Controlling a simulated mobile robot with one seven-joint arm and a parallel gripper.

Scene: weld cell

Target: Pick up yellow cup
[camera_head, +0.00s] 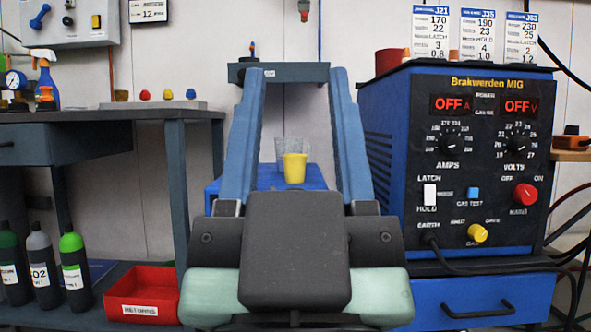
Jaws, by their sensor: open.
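The yellow cup (294,168) stands upright near the middle of the view, on or just in front of a blue surface (262,178). A clear cup (279,148) shows behind it, partly hidden. My gripper (294,78) is seen from behind, with its black body in the foreground. Its two blue-grey fingers are spread wide and reach away from me. The yellow cup shows in the gap between the fingers, touching neither in this view. How far it is from the fingers in depth I cannot tell. The gripper holds nothing.
A blue-black welding machine (460,170) stands close on the right, with cables. On the left are a dark table (90,114), several gas bottles (75,270) and a red bin (140,295). A dark grey bar (290,73) lies behind the fingertips.

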